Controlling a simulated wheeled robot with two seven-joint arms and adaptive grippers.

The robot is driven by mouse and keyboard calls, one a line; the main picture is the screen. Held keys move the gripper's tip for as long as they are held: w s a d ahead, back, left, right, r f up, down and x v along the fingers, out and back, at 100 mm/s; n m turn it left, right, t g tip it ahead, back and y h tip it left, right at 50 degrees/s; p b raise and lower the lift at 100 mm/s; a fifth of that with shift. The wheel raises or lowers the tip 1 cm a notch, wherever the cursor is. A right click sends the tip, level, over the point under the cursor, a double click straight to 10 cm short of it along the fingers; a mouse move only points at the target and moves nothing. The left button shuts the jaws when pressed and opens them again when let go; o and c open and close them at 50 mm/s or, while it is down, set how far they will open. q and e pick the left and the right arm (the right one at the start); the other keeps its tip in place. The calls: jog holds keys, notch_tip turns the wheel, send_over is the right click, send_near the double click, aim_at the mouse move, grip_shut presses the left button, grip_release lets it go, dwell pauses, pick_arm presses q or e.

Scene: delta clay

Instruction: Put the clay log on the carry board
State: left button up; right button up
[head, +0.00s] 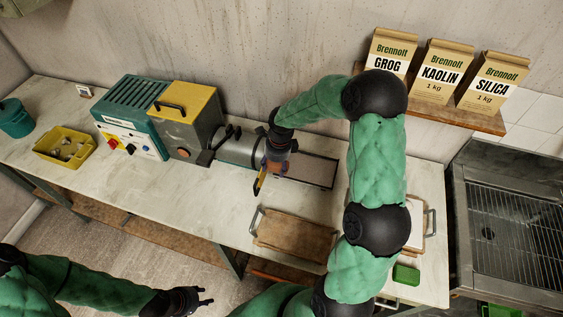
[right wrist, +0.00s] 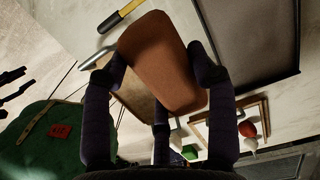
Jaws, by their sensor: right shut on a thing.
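The clay log (right wrist: 165,62) is a thick reddish-brown piece, large in the right wrist view. My right gripper (right wrist: 160,75) is shut on it, with dark fingers on both sides. In the head view my right gripper (head: 276,160) is above the table by the machine's outlet, and the log is mostly hidden there. The carry board (head: 292,232), a brown wooden board with metal end handles, lies at the table's front, nearer the camera than the gripper. My left gripper (head: 208,296) is open and empty in front of the table, low in the head view.
A dark flat tray (head: 312,171) extends right of the machine (head: 185,120). A yellow-handled tool (head: 259,184) lies beside the gripper. A yellow bin (head: 64,148) stands left. My right arm partly hides another handled board (head: 416,228). A green block (head: 405,274) lies at the right front.

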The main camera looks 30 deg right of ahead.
jog(key=shift+s+a+r, duration=0.15)
jog(key=shift+a, duration=0.2)
jog(key=s+a+f+n+g+b, duration=0.1)
jog(key=s+a+n+b, duration=0.1)
jog(key=s+a+n, duration=0.55)
jog(key=s+a+n+b, duration=0.15)
jog(key=s+n, duration=0.25)
jog(key=s, duration=0.6)
jog(key=s+a+f+n+g+b, duration=0.1)
jog(key=s+a+n, duration=0.5)
jog(key=s, duration=0.3)
jog(key=b, duration=0.3)
send_over(284, 233)
jog(key=shift+n, duration=0.25)
notch_tip(284, 233, down, 9)
jog(key=shift+s, duration=0.1)
jog(key=shift+w+d+f, duration=0.2)
jog(key=shift+d+f, duration=0.05)
jog(key=shift+f, duration=0.25)
jog(key=shift+f+b, duration=0.65)
jog(key=shift+f, duration=0.75)
